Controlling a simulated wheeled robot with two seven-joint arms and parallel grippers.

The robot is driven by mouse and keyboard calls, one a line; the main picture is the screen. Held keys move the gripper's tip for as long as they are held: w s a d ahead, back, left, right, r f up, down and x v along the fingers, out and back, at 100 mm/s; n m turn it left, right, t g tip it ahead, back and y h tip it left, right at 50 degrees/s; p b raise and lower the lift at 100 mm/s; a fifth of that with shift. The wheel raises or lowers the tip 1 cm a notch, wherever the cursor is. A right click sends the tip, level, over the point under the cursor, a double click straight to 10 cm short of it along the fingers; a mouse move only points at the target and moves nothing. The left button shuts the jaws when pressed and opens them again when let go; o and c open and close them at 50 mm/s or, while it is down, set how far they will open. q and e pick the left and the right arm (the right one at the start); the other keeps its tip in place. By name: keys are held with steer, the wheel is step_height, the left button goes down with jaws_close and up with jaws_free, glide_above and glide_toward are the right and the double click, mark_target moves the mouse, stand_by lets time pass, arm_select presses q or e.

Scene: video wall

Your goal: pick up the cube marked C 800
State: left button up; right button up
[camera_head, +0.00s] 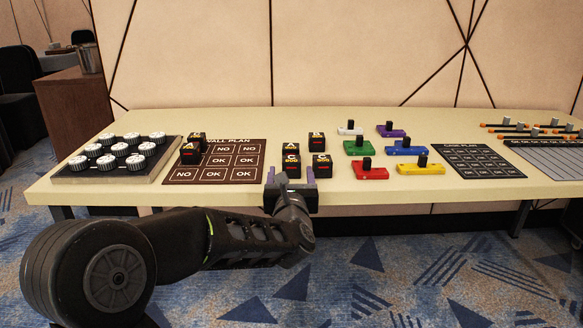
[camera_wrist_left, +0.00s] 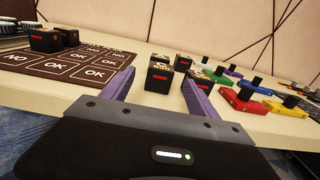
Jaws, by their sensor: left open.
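The cube that appears to be marked C 800 (camera_head: 292,162) is black with an orange-white top label, in the front left of a small cube group on the table. My left gripper (camera_head: 291,183) is open at the table's front edge, just in front of this cube. In the left wrist view a black cube (camera_wrist_left: 158,77), apparently the same one, stands beyond and between the purple fingertips of my left gripper (camera_wrist_left: 160,80). I see no contact. Neighbouring cubes stand behind it (camera_head: 291,148), to its right (camera_head: 321,167) and behind right (camera_head: 317,146).
A brown wall plan board (camera_head: 222,174) with other black cubes (camera_head: 190,156) lies to the left, beside a tray of white knobs (camera_head: 148,172). Coloured blocks with black knobs, such as a red one (camera_head: 370,174), stand to the right. A dark plan board (camera_head: 480,168) lies farther right.

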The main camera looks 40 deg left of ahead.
mark_target(291, 163)
arm_select(q)
steer(key=shift+f, duration=0.1)
steer(key=shift+x, duration=1.25)
steer(key=shift+w, duration=0.1)
steer(key=x, duration=0.5)
steer(key=shift+w+r+b, duration=0.1)
steer(key=shift+r+b, duration=0.15)
steer(key=shift+b, duration=0.15)
steer(key=shift+c, duration=0.3)
steer(key=c, duration=1.4)
steer(key=shift+c, duration=0.2)
